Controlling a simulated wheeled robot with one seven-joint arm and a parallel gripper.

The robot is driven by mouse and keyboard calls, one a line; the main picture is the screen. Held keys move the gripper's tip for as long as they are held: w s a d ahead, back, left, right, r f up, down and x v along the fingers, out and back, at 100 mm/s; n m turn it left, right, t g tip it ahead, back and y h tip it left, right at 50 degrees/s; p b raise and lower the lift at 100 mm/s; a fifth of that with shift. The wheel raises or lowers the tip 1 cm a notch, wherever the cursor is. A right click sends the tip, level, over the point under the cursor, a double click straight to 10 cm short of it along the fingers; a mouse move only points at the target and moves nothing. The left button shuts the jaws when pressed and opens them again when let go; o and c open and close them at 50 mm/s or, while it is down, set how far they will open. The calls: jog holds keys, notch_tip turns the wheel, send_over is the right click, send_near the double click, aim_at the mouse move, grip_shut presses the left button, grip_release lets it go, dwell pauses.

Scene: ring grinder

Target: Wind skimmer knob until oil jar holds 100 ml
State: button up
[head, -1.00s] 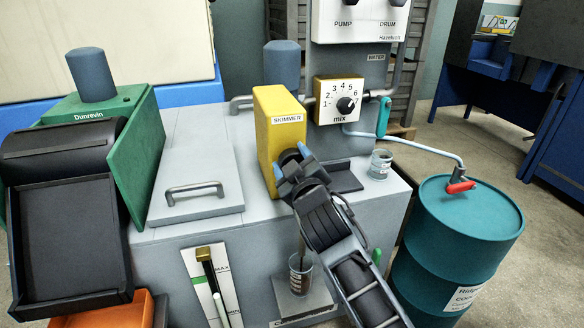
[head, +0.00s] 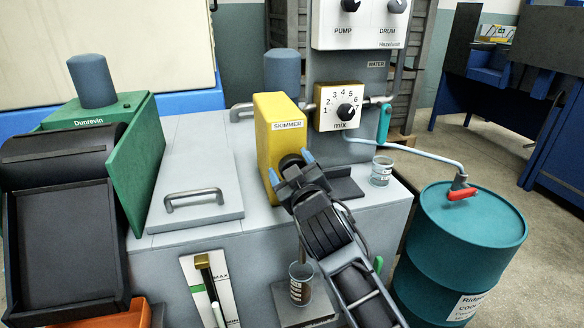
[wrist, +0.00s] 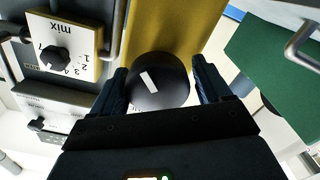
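The yellow skimmer (head: 268,142) stands on the grey tank. Its round black knob (wrist: 160,82) with a white line shows in the wrist view. My gripper (head: 290,168) is at the skimmer's front face. In the wrist view its two fingers (wrist: 161,85) are on either side of the knob, very close to it; I cannot tell if both touch. A small clear jar (head: 300,285) with a label stands on a grey ledge below the skimmer, partly beside my arm. Its level is too small to read.
A second clear jar (head: 381,171) stands on the tank's right edge. A mix dial (head: 347,113) is behind, with a pipe and teal lever (head: 384,122). A teal drum (head: 470,240) stands right. A level gauge (head: 210,290) is on the tank's front, left of my arm.

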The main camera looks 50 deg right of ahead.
jog(key=shift+o, duration=0.8)
jog(key=v, duration=0.8)
jog(key=shift+w, duration=0.1)
dwell(0.5)
